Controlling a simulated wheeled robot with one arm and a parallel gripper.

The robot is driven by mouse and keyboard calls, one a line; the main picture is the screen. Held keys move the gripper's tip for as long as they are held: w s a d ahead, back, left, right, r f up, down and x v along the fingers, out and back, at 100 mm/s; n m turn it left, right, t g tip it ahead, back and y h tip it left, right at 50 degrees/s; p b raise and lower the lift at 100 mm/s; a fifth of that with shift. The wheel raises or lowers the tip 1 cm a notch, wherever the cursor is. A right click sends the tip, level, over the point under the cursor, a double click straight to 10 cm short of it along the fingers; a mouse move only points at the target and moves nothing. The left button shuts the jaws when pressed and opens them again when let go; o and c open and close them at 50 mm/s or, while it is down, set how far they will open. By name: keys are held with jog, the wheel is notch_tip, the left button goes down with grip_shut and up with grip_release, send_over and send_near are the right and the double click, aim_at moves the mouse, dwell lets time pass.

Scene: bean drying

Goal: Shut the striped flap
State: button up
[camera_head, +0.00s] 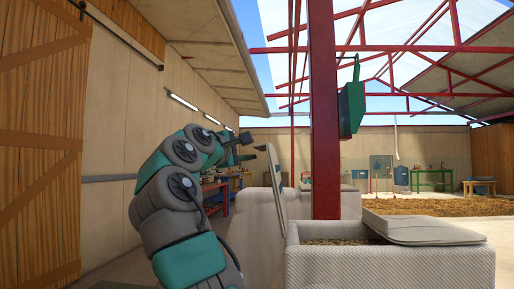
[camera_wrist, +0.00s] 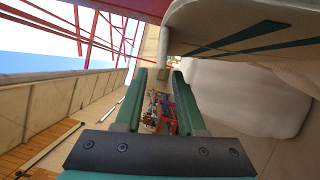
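The striped flap (camera_wrist: 235,42) fills the upper right of the wrist view, a pale panel with dark green stripes. In the head view, the likely same flap (camera_head: 277,182) stands raised, nearly edge-on, at the left of a front bin, its stripes hidden from this side. My gripper (camera_head: 258,148) is beside the flap's upper end, on its left. In the wrist view my gripper (camera_wrist: 157,82) has its two green fingers apart with nothing held between them. I cannot tell whether it touches the flap.
A checked pale bin (camera_head: 390,268) stands in front with a plain pale lid (camera_head: 425,229) tilted over its right side. A pale bulky container (camera_head: 256,222) is behind the flap. A red post (camera_head: 325,110) carries a green box (camera_head: 351,106). A wooden door (camera_head: 40,150) is at left.

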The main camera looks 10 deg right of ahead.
jog(key=p+x, duration=0.1)
jog(key=x, duration=0.3)
jog(key=shift+w+d, duration=0.25)
grip_shut()
dwell(1.2)
